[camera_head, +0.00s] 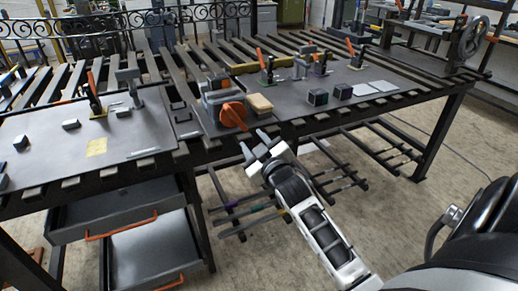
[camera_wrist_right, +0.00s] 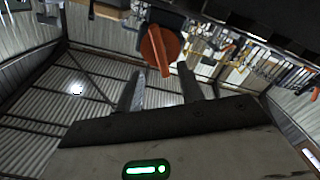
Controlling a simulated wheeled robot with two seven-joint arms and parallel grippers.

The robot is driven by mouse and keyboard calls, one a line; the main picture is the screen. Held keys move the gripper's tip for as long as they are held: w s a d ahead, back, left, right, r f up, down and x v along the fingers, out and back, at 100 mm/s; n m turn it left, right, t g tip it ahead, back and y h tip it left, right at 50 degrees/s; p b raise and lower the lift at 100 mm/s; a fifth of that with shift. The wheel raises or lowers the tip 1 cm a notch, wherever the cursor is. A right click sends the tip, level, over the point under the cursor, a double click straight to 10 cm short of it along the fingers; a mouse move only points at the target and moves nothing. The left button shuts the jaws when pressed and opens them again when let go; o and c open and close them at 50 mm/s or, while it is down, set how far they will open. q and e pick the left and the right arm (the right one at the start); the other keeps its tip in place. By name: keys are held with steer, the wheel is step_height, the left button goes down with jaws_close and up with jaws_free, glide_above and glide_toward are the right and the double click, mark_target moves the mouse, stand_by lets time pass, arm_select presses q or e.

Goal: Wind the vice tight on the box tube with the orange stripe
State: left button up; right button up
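The grey vice (camera_head: 214,98) stands at the front edge of the bench, with an orange winding handle (camera_head: 233,115) facing me. The handle also shows in the wrist view (camera_wrist_right: 160,50), beyond my fingertips. A small orange patch shows at the top of the vice; I cannot tell whether it is the tube's stripe, and the box tube is not clearly made out. My right gripper (camera_head: 254,143) is open and empty, just in front of and below the handle, apart from it. Its spread fingers also show in the wrist view (camera_wrist_right: 160,86). My left gripper is not in view.
A tan block (camera_head: 259,104) lies right of the vice. Toggle clamps with orange levers (camera_head: 93,94) and small dark blocks (camera_head: 318,97) stand on the bench plates. A large handwheel (camera_head: 473,38) is at the far right end. Drawers (camera_head: 120,215) hang below left.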

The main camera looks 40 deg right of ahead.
steer(key=shift+v, duration=1.4)
steer(key=shift+f, duration=0.1)
